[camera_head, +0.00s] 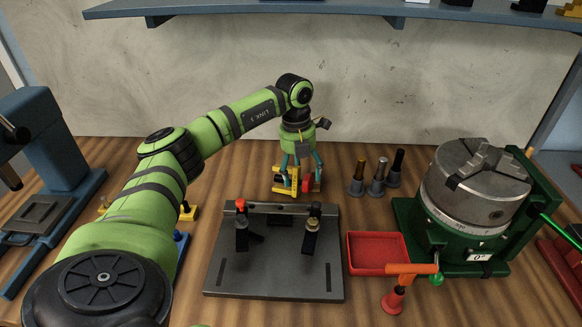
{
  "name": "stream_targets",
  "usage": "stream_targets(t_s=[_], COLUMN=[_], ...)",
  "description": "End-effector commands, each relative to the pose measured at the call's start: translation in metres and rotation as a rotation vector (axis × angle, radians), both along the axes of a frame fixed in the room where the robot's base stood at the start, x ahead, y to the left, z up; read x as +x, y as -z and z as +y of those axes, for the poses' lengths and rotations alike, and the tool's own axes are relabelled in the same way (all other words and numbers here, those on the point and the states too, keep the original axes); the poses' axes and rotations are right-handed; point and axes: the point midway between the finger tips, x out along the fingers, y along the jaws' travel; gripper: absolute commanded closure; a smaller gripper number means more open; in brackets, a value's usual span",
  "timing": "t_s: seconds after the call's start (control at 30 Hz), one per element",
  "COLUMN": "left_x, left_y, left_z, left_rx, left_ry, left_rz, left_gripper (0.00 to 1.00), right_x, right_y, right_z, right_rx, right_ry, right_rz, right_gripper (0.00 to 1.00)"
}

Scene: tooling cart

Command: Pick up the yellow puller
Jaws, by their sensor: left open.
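A small yellow puller (281,184) stands on the wooden bench behind the grey fixture plate, with a red part (307,185) beside it. My left gripper (301,180) reaches in from the left and points down right at the puller. Its teal fingers are spread apart and overlap the puller in the picture. The gripper is open. I cannot tell whether the fingers touch the puller, and they hide part of it. My right gripper is not in view.
A grey fixture plate (275,284) with black clamps lies in front. Several tool holders (379,175) stand to the right. A red tray (377,256), an orange-handled tool (397,290) and a rotary chuck (476,190) are further right. A blue press (50,160) stands left; a shelf (300,8) hangs above.

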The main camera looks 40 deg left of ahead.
Motion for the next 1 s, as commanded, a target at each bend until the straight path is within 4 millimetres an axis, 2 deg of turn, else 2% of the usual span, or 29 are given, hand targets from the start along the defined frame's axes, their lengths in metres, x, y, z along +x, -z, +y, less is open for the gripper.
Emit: stream_targets(t_s=[0.03, 0.2, 0.47, 0.67, 1.0], left_x=[-0.001, 0.001, 0.002, 0.002, 0.002], left_y=[0.006, 0.027, 0.032, 0.031, 0.03], left_z=[-0.001, -0.003, -0.003, -0.003, -0.003], left_rx=[0.0, -0.001, -0.001, -0.001, -0.002], left_ry=[0.001, 0.001, 0.001, 0.001, 0.001], left_rz=[0.006, 0.002, -0.002, -0.002, -0.003], left_gripper=[0.24, 0.24, 0.24, 1.0, 1.0], right_x=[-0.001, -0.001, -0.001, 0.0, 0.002], right_y=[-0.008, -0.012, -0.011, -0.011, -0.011], right_z=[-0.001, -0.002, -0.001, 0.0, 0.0], right_rx=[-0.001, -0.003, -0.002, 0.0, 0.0], right_ry=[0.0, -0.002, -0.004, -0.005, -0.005], right_rz=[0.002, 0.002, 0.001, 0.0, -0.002], right_gripper=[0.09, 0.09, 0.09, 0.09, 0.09])
